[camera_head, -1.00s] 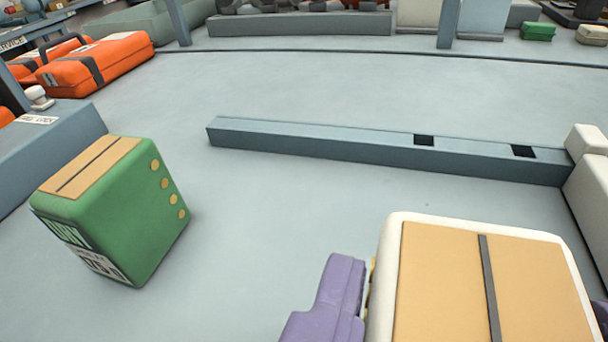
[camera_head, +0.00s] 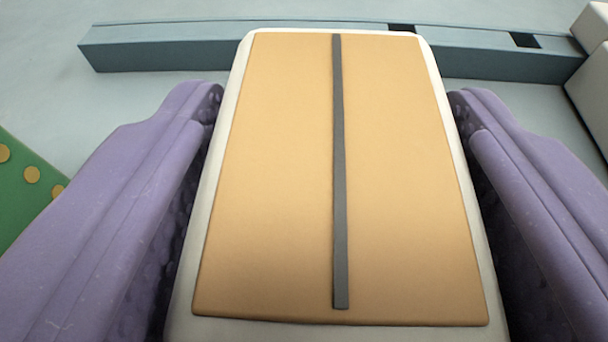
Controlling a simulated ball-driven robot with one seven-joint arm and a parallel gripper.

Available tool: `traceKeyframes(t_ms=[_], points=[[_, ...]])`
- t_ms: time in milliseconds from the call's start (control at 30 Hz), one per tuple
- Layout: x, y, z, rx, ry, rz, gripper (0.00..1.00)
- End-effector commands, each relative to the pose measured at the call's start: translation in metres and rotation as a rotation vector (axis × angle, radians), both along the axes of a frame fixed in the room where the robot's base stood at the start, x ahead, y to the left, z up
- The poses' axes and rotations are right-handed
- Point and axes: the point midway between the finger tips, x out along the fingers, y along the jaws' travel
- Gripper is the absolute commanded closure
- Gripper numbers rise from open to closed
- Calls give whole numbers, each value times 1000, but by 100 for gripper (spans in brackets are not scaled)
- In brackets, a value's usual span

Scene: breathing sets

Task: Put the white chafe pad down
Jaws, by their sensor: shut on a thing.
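The white chafe pad (camera_head: 285,175) fills the middle of the view. It is a white block with a tan top panel and a dark grey strip down its centre. My gripper (camera_head: 336,110) has one purple finger on each side of it and is shut on it. The pad's lower sides and underside are hidden, so I cannot tell whether it touches the surface below.
A blue-grey rail (camera_head: 170,47) with dark square slots runs across behind the pad. White blocks (camera_head: 590,60) stand at its right end. Part of a green block with yellow dots (camera_head: 32,195) shows at the left edge. Pale grey floor (camera_head: 45,85) lies bare between them.

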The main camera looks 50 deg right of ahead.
Motion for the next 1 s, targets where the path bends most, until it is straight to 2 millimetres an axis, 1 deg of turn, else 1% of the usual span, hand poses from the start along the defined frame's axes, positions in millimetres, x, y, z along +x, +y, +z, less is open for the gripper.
traceKeyframes(t_ms=[33,67,233,367,400,467,500,767,833,933,1000], points=[[0,0,-11,-1,-2,0,84],[0,0,-12,0,-3,-1,84],[0,0,-9,0,-4,0,84],[0,0,-11,-1,-4,0,84],[0,0,-13,1,-2,0,35],[0,0,-12,1,-2,0,21],[0,0,-12,1,-2,0,12],[0,0,-12,1,-2,0,12],[0,0,-8,0,-3,0,12],[-6,9,-5,1,-1,4,12],[-13,20,0,2,-1,5,12]])
